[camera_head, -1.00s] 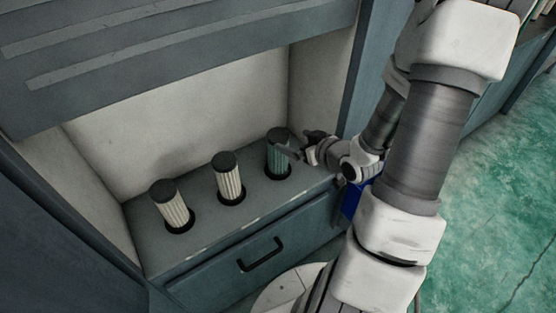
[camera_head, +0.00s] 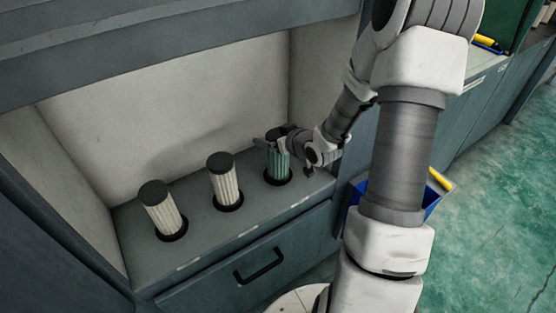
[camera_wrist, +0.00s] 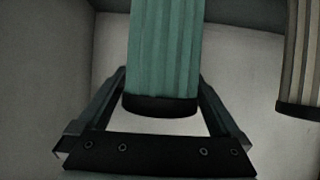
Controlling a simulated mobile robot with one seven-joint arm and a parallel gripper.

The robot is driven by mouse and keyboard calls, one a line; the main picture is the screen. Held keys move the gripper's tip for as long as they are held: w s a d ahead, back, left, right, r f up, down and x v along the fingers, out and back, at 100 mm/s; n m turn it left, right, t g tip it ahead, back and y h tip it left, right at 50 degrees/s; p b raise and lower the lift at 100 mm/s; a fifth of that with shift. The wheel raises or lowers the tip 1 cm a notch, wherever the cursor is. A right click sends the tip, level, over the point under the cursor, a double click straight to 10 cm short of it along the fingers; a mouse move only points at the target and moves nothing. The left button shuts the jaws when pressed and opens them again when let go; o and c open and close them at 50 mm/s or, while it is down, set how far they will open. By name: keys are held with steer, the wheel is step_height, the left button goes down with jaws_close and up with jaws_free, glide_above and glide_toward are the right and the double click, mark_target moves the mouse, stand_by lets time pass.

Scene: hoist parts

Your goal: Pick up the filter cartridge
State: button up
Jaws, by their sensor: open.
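The green filter cartridge (camera_head: 278,165) with a black cap stands upright in the rightmost round dark socket of the grey counter. My gripper (camera_head: 270,141) is at its upper part, just below the cap, and hides some of it. In the wrist view the ribbed green cartridge (camera_wrist: 165,55) appears inverted, black cap downward. It lies between the two spread fingers of my gripper (camera_wrist: 163,95), with a gap visible on both sides near the cap. The jaws are open.
Two cream cartridges stand in sockets to the left, one in the middle (camera_head: 224,182) and one at the far left (camera_head: 162,212). Alcove walls close in behind and on the right. A drawer (camera_head: 250,262) with a black handle is below. A blue bin (camera_head: 430,200) stands right of the cabinet.

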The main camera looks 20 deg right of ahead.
steer(key=shift+c, duration=0.3)
jaws_close()
steer(key=shift+w, duration=0.1)
steer(key=shift+r, duration=0.1)
